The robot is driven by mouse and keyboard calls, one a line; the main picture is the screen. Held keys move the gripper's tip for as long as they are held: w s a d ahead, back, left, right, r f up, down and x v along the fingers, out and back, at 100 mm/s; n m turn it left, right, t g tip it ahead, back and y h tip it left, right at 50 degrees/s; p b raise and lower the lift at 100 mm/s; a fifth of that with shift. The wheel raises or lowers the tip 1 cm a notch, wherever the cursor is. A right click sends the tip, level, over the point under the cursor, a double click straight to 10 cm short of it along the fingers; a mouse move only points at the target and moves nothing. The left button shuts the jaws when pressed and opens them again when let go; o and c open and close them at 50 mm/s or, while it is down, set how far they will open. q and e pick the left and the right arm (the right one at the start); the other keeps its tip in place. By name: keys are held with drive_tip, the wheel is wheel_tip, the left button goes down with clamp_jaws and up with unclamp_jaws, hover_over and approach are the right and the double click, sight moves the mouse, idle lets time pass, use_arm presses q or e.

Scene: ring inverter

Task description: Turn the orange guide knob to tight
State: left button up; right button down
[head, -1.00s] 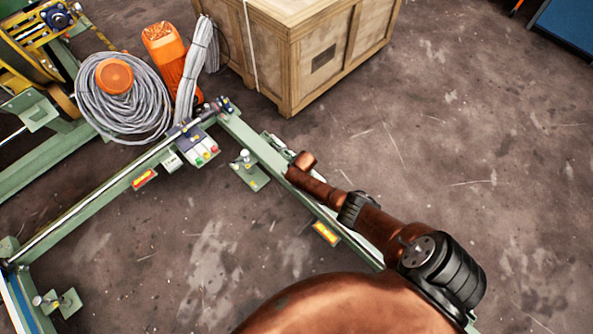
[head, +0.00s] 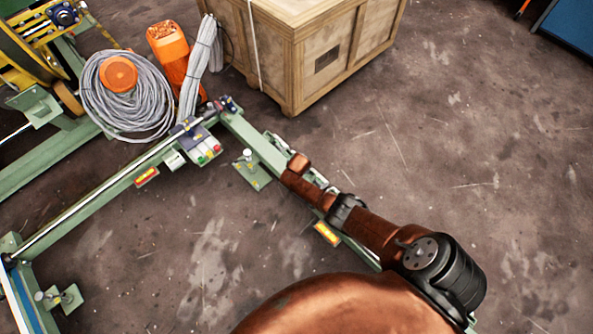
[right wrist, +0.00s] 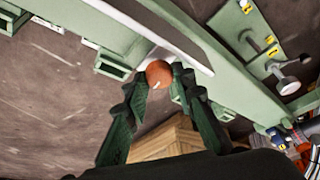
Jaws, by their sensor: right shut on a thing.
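The orange guide knob (right wrist: 158,72) shows in the right wrist view as a small round orange cap with a pale mark near its lower edge. It sits by the edge of a green rail (right wrist: 205,65). My right gripper (right wrist: 164,82) has its dark fingertips on either side of the knob and is shut on it. In the head view my copper right arm reaches over the green frame (head: 268,152) and hides the knob and the fingertips. My left gripper is in neither current view.
A wooden crate (head: 320,60) stands behind the frame. A small box with coloured buttons (head: 205,150) sits at the frame's corner.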

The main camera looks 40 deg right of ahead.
drive_tip(key=shift+s+a+f, duration=0.1)
drive_tip(key=c, duration=1.6)
unclamp_jaws()
drive_tip(key=shift+a+r, duration=0.1)
drive_tip(key=shift+r, duration=0.15)
drive_tip(key=shift+s+a+r, duration=0.1)
drive_tip(key=shift+a+r, duration=0.05)
drive_tip(key=shift+r, duration=0.25)
drive_tip(key=v, duration=0.6)
drive_tip(key=shift+s+r, duration=0.25)
drive_tip(key=shift+r, duration=0.05)
